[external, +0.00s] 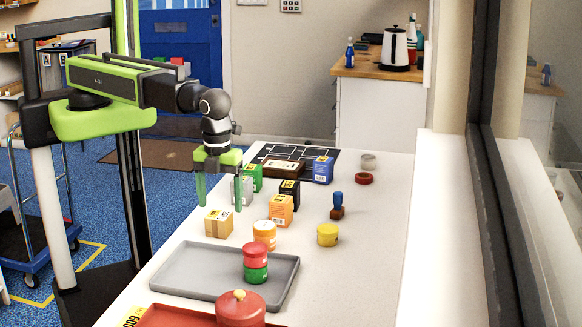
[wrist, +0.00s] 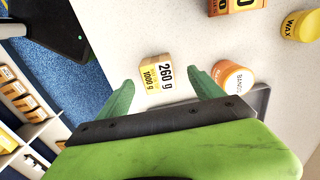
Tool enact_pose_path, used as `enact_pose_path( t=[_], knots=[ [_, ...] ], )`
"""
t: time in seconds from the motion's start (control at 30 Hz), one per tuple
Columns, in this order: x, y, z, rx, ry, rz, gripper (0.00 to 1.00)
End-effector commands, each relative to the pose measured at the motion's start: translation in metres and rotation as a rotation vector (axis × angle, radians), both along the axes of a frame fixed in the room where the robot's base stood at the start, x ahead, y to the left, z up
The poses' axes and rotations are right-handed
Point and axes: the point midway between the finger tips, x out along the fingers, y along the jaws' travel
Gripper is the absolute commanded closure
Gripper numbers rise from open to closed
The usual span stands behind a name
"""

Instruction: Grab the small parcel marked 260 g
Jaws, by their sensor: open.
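The small parcel (external: 218,222) is a brown carton with a yellow and white label, standing on the white table near its left edge. In the wrist view the parcel (wrist: 158,78) shows the marking 260 g, with 1000 g on a yellow part of its label. My gripper (external: 220,190) is open and empty above the table, with its green fingers pointing down. In the wrist view the parcel lies ahead of and between the two fingertips of my gripper (wrist: 160,88), apart from both.
An orange tub (external: 264,235) stands right of the parcel, by a grey tray (external: 200,280) holding stacked red and green tins (external: 256,262). Several boxes, including an orange one (external: 281,210), stand behind. A yellow wax tin (external: 327,235) and a stamp (external: 337,206) are farther right.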

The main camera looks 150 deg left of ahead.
Motion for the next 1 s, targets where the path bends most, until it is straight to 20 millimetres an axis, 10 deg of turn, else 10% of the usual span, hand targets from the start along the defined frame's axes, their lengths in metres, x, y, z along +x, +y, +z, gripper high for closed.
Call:
enact_pose_path(
  t=[0.3,0.57,1.0],
  knots=[
    [0.001,-0.008,-0.051,0.000,0.000,0.000,0.24],
    [0.001,-0.008,-0.049,0.000,0.000,0.000,0.24],
    [0.001,-0.008,-0.049,0.000,0.000,0.000,0.81]
  ],
)
